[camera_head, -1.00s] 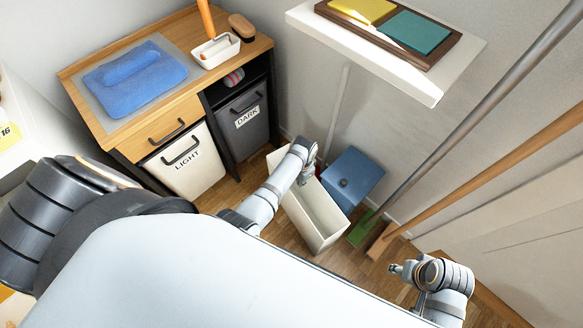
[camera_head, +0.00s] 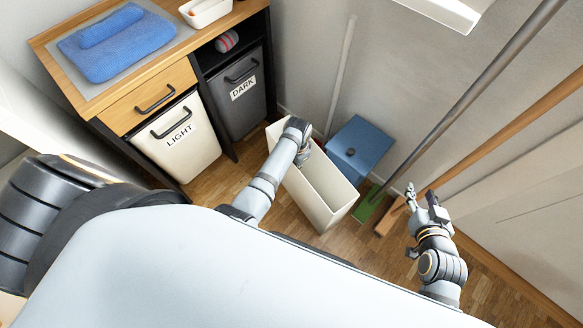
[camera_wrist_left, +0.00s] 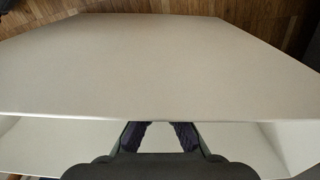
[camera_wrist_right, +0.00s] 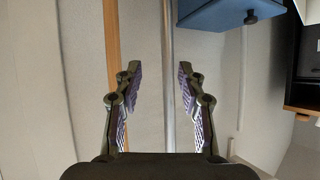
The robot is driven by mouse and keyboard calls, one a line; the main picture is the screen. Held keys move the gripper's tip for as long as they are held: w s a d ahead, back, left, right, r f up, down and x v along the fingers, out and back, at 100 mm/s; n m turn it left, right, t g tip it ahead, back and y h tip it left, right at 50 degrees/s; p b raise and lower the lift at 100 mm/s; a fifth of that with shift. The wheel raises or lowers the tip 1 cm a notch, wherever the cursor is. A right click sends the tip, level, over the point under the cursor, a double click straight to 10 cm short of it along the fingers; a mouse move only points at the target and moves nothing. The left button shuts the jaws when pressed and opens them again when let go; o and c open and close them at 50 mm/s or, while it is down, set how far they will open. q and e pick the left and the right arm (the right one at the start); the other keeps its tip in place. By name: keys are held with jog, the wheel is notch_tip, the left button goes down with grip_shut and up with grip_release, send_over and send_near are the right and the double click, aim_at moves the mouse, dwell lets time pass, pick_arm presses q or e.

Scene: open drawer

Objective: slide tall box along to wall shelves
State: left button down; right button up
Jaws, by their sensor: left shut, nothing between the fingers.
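The tall white box (camera_head: 330,190) is open-topped and stands on the wooden floor, left of a blue box. My left arm reaches over its far end in the head view. My left gripper (camera_wrist_left: 160,130) is shut and empty at the box; the box's pale wall (camera_wrist_left: 160,65) fills much of the left wrist view. The gripper's tips are hidden in the head view. My right gripper (camera_head: 425,194) is open and empty, right of the box and apart from it. It also shows in the right wrist view (camera_wrist_right: 160,85). A white wall shelf (camera_head: 440,12) is partly visible at the top.
The blue box (camera_head: 357,150) stands beside the white box, near the wall. A grey pole (camera_head: 470,90) and a wooden pole (camera_head: 510,125) lean to the right. A light hamper (camera_head: 180,145) and dark hamper (camera_head: 240,95) stand under the counter at left.

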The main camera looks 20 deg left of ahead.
pick_arm(q)
jog(key=shift+s+a, duration=0.15)
jog(key=shift+s, duration=0.1)
pick_arm(e)
jog(key=r, duration=0.1)
jog(key=w+r+t, duration=0.1)
jog(key=r, duration=0.1)
jog(key=shift+w+r+t, duration=0.1)
jog(key=shift+w+t, duration=0.1)
jog(key=shift+t, duration=0.1)
pick_arm(q)
jog(key=s+a+p, duration=0.1)
jog(key=s+p, duration=0.1)
jog(key=p, duration=0.1)
jog(key=s+a+p, duration=0.1)
jog(key=s+p, duration=0.1)
jog(key=p, duration=0.1)
jog(key=shift+s+a+p, duration=0.1)
jog(key=shift+a+p, duration=0.05)
jog(key=shift+p, duration=0.2)
pick_arm(e)
jog(key=s+f+g, duration=0.4)
jog(key=s+g, duration=0.1)
jog(key=s, duration=0.2)
jog(key=s+f+g, duration=0.4)
jog(key=s+g, duration=0.2)
jog(key=s, duration=0.2)
jog(key=shift+d+h, duration=0.25)
jog(key=shift+h, duration=0.05)
jog(key=shift+w+r, duration=0.1)
